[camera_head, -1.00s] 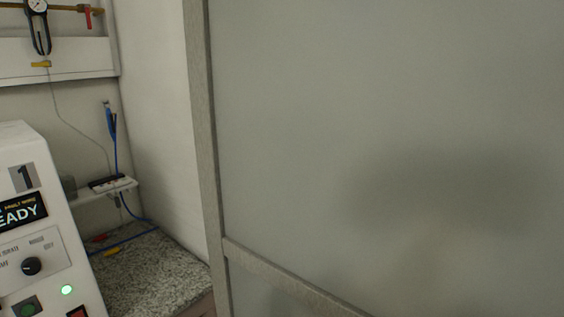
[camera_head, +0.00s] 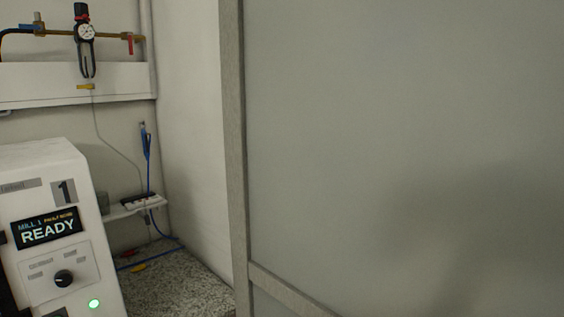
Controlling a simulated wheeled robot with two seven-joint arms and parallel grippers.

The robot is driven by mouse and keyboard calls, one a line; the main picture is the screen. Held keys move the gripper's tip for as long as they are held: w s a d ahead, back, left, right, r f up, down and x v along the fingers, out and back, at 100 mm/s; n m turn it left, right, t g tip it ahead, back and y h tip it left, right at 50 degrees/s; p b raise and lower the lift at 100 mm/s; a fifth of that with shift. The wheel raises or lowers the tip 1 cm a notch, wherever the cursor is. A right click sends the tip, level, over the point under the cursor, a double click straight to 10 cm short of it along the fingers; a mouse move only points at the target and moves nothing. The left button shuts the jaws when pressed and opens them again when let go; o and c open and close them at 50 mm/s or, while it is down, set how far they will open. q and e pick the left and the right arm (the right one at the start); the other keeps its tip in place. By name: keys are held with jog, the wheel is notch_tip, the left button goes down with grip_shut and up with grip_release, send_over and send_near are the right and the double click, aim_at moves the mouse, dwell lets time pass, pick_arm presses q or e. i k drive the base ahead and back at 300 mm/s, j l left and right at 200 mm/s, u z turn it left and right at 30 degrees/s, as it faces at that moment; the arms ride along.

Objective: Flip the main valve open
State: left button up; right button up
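A brass pipe assembly runs along the wall at the upper left. It carries a round pressure gauge (camera_head: 86,32) with a dark body below it. A red lever handle (camera_head: 130,44) hangs down from the pipe's right end. A blue handle (camera_head: 38,22) sits near the pipe's left end, close to the picture's edge. I cannot tell which handle is the main valve. Neither of my grippers shows in the head view.
A white machine panel (camera_head: 50,160) reading READY stands at the lower left. A large grey framed panel (camera_head: 400,120) fills the right side. A small shelf (camera_head: 122,208) holds a power strip, with a speckled counter (camera_head: 185,280) below.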

aim_at(129, 35)
jog(key=i+j+u, duration=0.35)
jog(key=j, duration=0.3)
jog(key=i+j+u, duration=0.35)
jog(key=i+j, duration=0.1)
jog(key=j, duration=0.15)
